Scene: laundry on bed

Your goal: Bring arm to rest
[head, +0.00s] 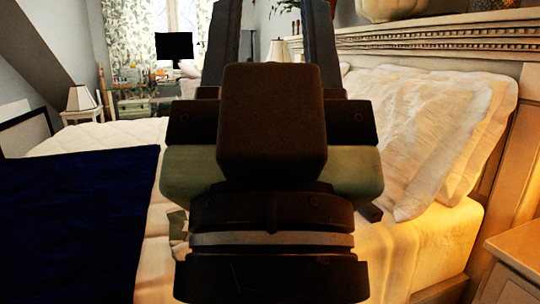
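My gripper (271,45) is in the middle of the head view, large and close to the camera, pointing away and up. Its two dark fingers stand well apart, and the room shows between them, so it is open. No object shows between the fingers. The bed (100,138) lies beyond and below my arm, which hides its middle.
A dark blue blanket (80,220) covers the bed's left part. White pillows (440,130) lean on the wooden headboard (430,42) at right. A nightstand (518,262) is at the lower right. A lamp (80,100) and a monitor (174,47) stand far back.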

